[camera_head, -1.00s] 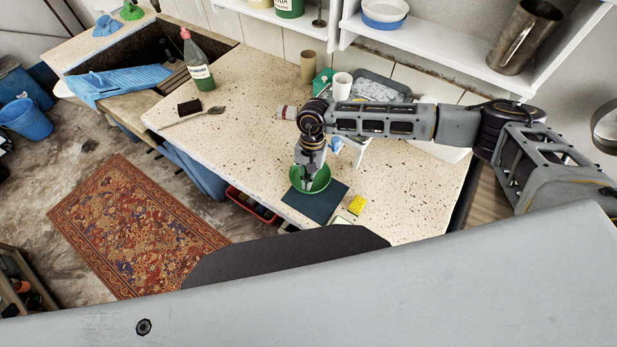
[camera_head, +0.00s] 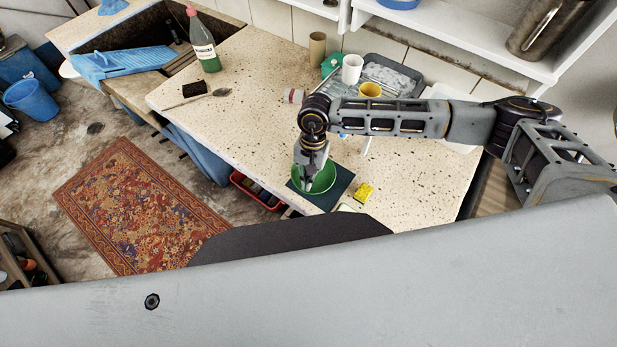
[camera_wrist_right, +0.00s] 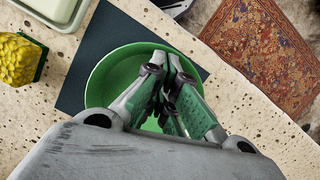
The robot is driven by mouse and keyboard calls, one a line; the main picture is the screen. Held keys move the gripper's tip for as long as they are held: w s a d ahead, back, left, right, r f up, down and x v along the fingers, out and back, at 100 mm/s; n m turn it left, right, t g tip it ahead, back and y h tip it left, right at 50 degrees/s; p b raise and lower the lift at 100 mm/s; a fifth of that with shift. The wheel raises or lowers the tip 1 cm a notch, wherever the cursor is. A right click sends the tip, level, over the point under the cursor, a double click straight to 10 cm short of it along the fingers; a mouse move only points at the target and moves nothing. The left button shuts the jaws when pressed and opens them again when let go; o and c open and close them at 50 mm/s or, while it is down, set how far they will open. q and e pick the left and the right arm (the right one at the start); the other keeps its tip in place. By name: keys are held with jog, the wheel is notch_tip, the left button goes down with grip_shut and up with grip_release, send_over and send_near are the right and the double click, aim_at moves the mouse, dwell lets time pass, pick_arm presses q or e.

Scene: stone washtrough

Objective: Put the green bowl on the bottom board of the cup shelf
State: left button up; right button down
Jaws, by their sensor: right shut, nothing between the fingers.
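The green bowl (camera_head: 324,179) stands upright on a dark mat (camera_head: 343,185) near the counter's front edge. My right gripper (camera_head: 305,184) reaches down into the bowl at its left side. In the right wrist view the shut fingers (camera_wrist_right: 172,65) lie over the bowl (camera_wrist_right: 104,83), with nothing between them; I cannot tell whether they touch it. A white cup (camera_head: 352,68) and a yellow cup (camera_head: 369,90) show behind my right arm. A pale upright piece there is mostly hidden, and I cannot tell whether it belongs to the cup shelf. My left gripper is out of view.
A grey tray (camera_head: 392,72) is at the back. A white wall shelf (camera_head: 460,35) carries a metal cylinder (camera_head: 548,28). A green bottle (camera_head: 204,45) and a brush (camera_head: 220,92) are at left.

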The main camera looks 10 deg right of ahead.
jog(key=v, duration=1.2)
dwell(0.3)
